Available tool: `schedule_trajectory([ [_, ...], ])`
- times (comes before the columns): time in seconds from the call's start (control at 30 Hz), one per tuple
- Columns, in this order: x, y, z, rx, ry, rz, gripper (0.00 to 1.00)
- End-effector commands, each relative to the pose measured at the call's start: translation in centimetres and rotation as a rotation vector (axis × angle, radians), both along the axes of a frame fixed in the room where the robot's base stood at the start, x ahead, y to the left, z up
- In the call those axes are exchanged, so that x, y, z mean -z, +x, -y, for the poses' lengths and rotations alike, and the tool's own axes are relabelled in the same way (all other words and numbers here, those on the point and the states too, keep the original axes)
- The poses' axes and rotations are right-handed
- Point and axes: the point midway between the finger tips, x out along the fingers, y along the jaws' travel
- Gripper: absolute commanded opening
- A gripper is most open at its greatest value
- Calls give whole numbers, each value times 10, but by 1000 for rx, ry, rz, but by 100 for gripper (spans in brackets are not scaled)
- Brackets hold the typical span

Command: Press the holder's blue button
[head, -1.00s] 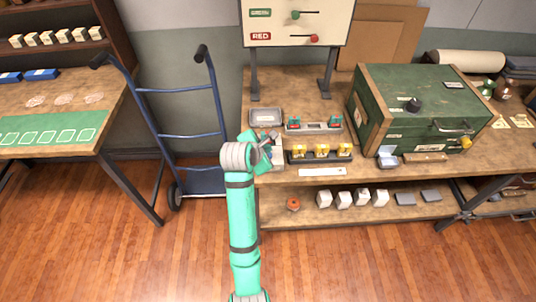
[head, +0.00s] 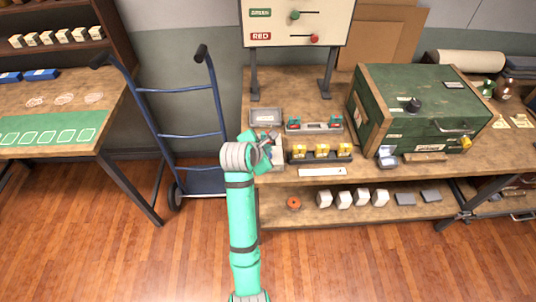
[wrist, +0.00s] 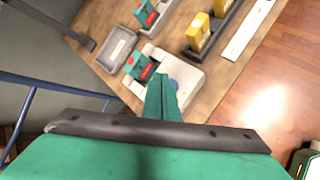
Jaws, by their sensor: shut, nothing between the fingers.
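The pale grey holder (wrist: 187,86) sits on the workbench near its left front edge, with a teal and red piece (wrist: 139,67) in its one end. Its round blue button (wrist: 174,83) shows just right of my fingertips in the wrist view, partly covered by them. My gripper (wrist: 162,78) is shut and empty, its tip over the holder; I cannot tell whether it touches the button. In the head view my gripper (head: 271,142) and wrist hide much of the holder (head: 277,158).
An empty grey tray (head: 265,116) lies behind the holder. A rack with teal and red pieces (head: 314,125) and a dark rack of yellow pieces (head: 320,156) stand to its right. A green box (head: 420,105) stands farther right. A blue hand truck (head: 184,136) stands left.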

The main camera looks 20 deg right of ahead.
Motion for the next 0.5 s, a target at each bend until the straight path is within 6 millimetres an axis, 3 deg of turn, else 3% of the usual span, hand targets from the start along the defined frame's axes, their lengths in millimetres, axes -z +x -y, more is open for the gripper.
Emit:
schedule_trajectory([
  [0.5,8,0,0,0,0,0,0],
])
